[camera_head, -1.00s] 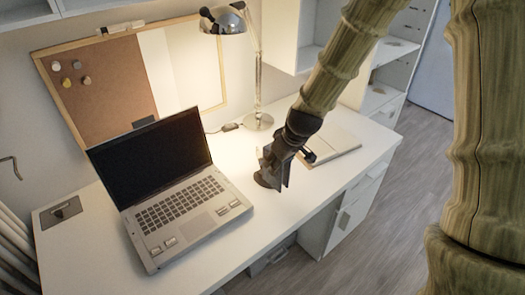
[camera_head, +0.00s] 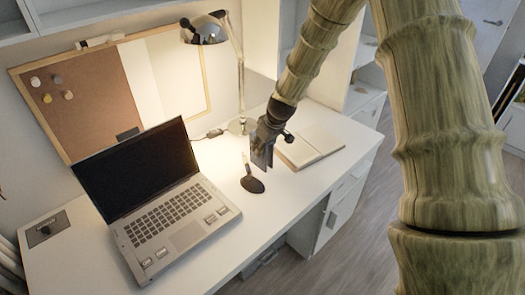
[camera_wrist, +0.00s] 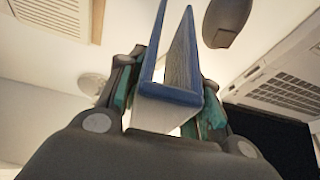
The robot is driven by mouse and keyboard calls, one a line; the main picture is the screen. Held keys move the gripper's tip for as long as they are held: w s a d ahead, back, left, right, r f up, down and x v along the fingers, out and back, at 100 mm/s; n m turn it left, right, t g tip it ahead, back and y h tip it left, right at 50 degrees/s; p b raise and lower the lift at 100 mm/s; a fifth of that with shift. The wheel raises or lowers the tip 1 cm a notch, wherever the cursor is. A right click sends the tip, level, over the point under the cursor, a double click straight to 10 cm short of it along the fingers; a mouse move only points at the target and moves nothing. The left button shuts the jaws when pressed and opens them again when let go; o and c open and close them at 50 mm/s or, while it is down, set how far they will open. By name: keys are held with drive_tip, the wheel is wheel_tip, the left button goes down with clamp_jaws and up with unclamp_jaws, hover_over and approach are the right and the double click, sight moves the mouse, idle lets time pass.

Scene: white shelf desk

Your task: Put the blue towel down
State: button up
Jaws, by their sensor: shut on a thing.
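My gripper (camera_head: 266,138) is shut on the blue towel (camera_head: 261,157), over the desk between the mouse and the notebook. In the head view the towel is a small grey-blue piece hanging below the fingers. In the wrist view the towel (camera_wrist: 168,94) is a folded, V-shaped piece with blue edges and a greyer inner face. It sits between the two fingers of my gripper (camera_wrist: 165,104). I cannot tell surely whether its lower edge touches the desk.
The white desk (camera_head: 215,268) holds an open laptop (camera_head: 160,215), a dark mouse (camera_head: 252,184), a lamp (camera_head: 238,75) and a notebook (camera_head: 312,146). A small upright pale thing (camera_head: 246,160) stands by the mouse. Desk surface right of the mouse is clear.

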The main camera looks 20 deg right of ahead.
drive_tip(key=shift+f, duration=1.4)
drive_tip(key=shift+f, duration=0.1)
drive_tip(key=o, duration=1.1)
drive_tip(key=v, duration=1.2)
drive_tip(key=shift+b, duration=0.4)
